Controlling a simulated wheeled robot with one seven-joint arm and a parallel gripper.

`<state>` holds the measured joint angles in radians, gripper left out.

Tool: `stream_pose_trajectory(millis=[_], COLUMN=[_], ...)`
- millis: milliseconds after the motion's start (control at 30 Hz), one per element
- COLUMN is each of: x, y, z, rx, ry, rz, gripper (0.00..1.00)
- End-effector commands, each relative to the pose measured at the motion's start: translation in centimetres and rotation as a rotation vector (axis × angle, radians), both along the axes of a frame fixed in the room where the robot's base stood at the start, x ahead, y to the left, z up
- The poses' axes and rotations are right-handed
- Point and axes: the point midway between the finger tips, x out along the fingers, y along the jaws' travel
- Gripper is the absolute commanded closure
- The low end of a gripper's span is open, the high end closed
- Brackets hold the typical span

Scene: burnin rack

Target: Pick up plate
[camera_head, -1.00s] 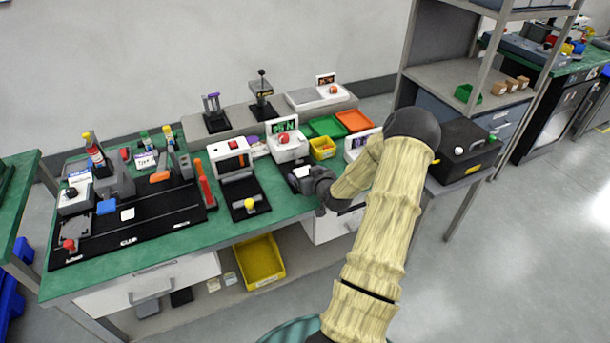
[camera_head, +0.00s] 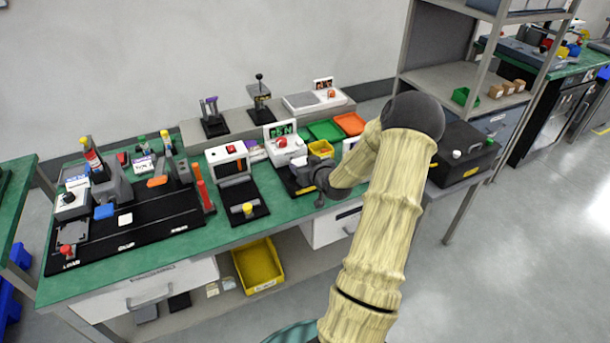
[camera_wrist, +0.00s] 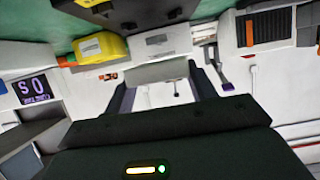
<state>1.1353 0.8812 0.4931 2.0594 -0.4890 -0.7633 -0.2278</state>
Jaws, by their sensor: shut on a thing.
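The plate (camera_wrist: 157,71) shows in the wrist view as a pale grey, flat-edged piece between my two dark fingers. My gripper (camera_wrist: 160,85) is shut on it. In the head view my gripper (camera_head: 310,168) is over the green bench, beside a dark pad (camera_head: 289,182). There the gripper hides most of the plate, and I cannot tell how far it is above the bench.
A white device with a red knob (camera_head: 284,144) and a yellow bin (camera_head: 321,149) stand just behind my gripper. A white-framed station (camera_head: 228,156) stands to its left. Green (camera_head: 325,130) and orange (camera_head: 349,124) trays lie behind. A black case (camera_head: 465,155) stands at right.

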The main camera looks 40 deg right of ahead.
Motion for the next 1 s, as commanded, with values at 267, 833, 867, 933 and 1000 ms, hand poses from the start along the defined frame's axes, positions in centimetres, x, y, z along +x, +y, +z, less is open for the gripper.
stream_pose_trajectory(millis=[267, 833, 867, 933, 1000], x=[0.0, 0.1, 0.1, 0.1, 0.1], y=[0.0, 0.1, 0.1, 0.1, 0.1], z=[4.0, 4.3, 4.3, 4.3, 4.3], rx=[-0.001, 0.001, 0.001, 0.001, 0.001], ry=[-0.001, 0.0, 0.0, 0.0, 0.0], rz=[0.0, 0.002, 0.002, 0.002, 0.002], gripper=[0.67, 0.67, 0.67, 0.67, 0.67])
